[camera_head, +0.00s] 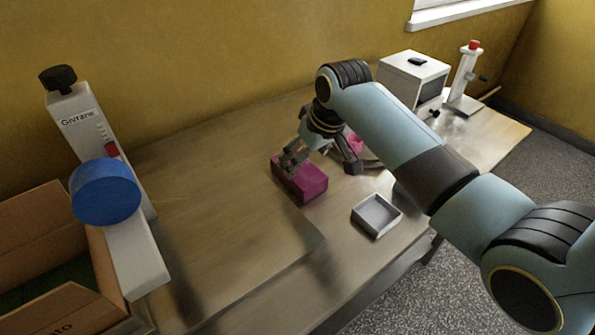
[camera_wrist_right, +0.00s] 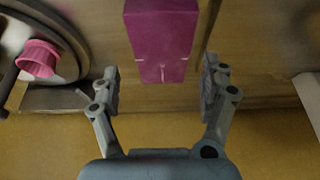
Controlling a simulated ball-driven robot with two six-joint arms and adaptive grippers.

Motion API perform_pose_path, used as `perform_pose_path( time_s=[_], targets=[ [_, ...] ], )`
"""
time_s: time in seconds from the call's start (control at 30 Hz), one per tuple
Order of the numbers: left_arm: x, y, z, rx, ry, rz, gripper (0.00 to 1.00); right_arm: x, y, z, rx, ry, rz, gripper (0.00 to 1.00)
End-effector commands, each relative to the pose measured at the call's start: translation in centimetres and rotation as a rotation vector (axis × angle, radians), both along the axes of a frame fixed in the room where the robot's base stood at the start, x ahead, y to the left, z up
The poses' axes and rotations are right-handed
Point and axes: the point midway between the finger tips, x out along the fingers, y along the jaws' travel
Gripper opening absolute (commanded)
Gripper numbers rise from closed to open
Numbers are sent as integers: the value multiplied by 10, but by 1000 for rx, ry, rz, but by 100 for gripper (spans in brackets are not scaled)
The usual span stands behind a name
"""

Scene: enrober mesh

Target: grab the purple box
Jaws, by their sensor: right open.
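The purple box (camera_head: 309,184) lies on the table near the wall in the head view. My right gripper (camera_head: 318,158) is at its far end, partly covering that end. In the right wrist view the purple box (camera_wrist_right: 161,40) extends in from the top, and its near end lies roughly between the fingertips of my right gripper (camera_wrist_right: 161,82). The fingers are spread, with a visible gap on each side of the box. I see no contact. My left gripper is not in view.
A small grey tray (camera_head: 376,215) stands right of the box. A pink cup (camera_wrist_right: 38,59) sits on a round metal part at the wrist view's left. A white machine (camera_head: 412,75) stands at the back right. A cardboard box (camera_head: 45,245) and blue disc (camera_head: 106,191) are at the left.

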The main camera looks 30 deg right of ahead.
Motion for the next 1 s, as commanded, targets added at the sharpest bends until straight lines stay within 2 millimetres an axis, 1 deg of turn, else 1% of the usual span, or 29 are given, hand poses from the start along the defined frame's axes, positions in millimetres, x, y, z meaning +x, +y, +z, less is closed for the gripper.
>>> perform_pose_path(
  time_s=[0.07, 0.17, 0.3, 0.43, 0.53, 0.73, 0.77, 1.0],
  targets=[
    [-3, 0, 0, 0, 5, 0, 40, 2, 1, -4, 0, -1, 0, 79],
    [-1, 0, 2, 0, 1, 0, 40, 6, 2, -12, 1, 0, 0, 79],
    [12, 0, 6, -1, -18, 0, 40, 13, 6, -32, 2, 1, 1, 79],
    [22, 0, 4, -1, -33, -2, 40, 19, 6, -47, 0, 0, 0, 79],
    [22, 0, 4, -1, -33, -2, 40, 21, 6, -52, -1, -2, 1, 79],
    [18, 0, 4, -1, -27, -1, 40, 21, 6, -52, -1, -2, 1, 79],
    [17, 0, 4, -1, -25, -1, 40, 21, 6, -52, -1, -2, 1, 76],
    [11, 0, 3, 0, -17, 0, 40, 21, 6, -52, 0, -2, 1, 45]
  ],
)
